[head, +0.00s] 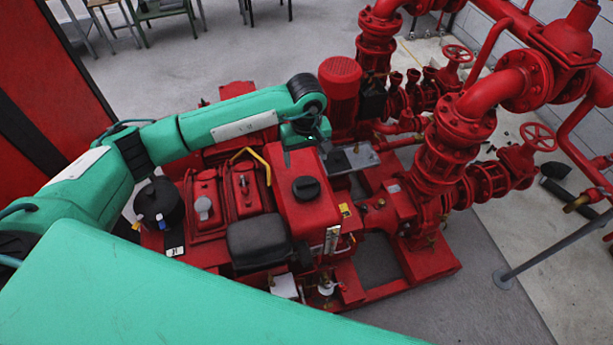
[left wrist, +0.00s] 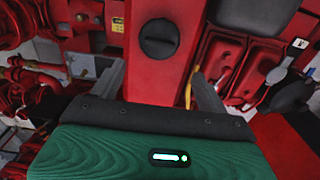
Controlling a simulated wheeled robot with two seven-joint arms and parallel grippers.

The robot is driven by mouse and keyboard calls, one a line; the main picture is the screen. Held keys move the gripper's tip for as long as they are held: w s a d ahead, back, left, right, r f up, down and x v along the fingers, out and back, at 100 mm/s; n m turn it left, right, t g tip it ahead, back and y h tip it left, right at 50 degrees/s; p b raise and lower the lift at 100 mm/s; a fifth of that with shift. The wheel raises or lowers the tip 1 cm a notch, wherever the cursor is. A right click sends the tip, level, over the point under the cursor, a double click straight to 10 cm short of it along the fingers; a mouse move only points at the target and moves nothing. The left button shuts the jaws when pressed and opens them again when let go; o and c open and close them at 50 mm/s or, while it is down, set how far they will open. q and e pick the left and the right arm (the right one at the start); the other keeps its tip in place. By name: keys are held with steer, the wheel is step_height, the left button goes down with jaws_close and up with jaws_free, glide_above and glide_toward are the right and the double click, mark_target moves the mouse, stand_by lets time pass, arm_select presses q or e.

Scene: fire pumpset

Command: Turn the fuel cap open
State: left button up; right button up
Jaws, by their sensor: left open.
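The fuel cap (head: 306,188) is a round black cap with a raised grip bar, on top of the red fuel tank (head: 308,215). In the left wrist view the cap (left wrist: 160,38) sits near the top middle, with its bar about crosswise. My left gripper (head: 303,148) is behind the cap in the head view, above the tank's far end. In the left wrist view the gripper (left wrist: 158,78) has its two grey fingers spread wide, one on each side of the tank (left wrist: 157,83). It is empty and apart from the cap. My right gripper is not in view.
A yellow bent rod (head: 258,158) stands left of the tank. A black box (head: 258,240) and a round black container (head: 155,200) lie farther left. Thick red pipes and valves (head: 455,130) crowd the right side. Open grey floor (head: 220,50) lies behind.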

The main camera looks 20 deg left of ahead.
mark_target(306, 183)
arm_select(q)
step_height(306, 183, down, 10)
steer(key=p, duration=0.3)
steer(key=shift+r, duration=0.2)
steer(key=shift+f, duration=0.7)
